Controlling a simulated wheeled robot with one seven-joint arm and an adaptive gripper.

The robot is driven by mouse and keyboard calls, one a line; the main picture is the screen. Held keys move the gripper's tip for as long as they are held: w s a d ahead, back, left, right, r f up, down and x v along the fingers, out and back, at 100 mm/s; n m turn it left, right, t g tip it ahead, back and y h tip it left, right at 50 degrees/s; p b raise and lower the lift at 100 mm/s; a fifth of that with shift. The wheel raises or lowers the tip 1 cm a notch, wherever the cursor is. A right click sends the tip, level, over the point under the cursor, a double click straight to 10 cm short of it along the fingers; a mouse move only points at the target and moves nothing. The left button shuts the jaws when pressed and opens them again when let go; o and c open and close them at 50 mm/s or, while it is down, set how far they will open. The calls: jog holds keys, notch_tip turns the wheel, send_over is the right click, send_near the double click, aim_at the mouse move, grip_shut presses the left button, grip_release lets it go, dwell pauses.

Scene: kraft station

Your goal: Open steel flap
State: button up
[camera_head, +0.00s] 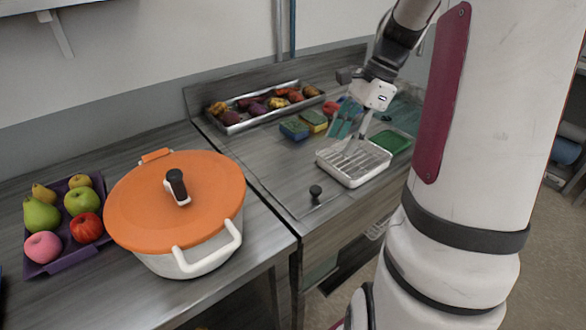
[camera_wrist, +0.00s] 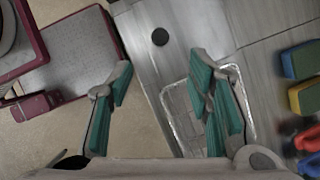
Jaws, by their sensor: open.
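The steel flap (camera_head: 287,183) looks like a grey panel lying flush in the metal counter, marked by thin seams. It appears closed. Its small black knob (camera_head: 315,191) stands near the counter's front edge, and the knob also shows in the wrist view (camera_wrist: 160,37), top centre. My gripper (camera_head: 350,138) has teal finger pads and hangs above the counter, to the right of and behind the knob. In the wrist view my gripper (camera_wrist: 160,72) is open, with its fingers wide apart and nothing between them. It is not touching the knob.
A shallow metal tray with a rack (camera_head: 353,182) sits beneath my gripper. Sponges (camera_head: 294,129), a green dish (camera_head: 391,141) and a tray of vegetables (camera_head: 232,121) stand behind. An orange-lidded pot (camera_head: 150,205) and a purple fruit tray (camera_head: 72,259) fill the left counter.

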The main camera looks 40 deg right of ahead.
aim_at(317, 188)
jog(key=x, duration=1.3)
jog(key=shift+a+f+b, duration=0.15)
jog(key=shift+f+b, duration=0.25)
grip_shut()
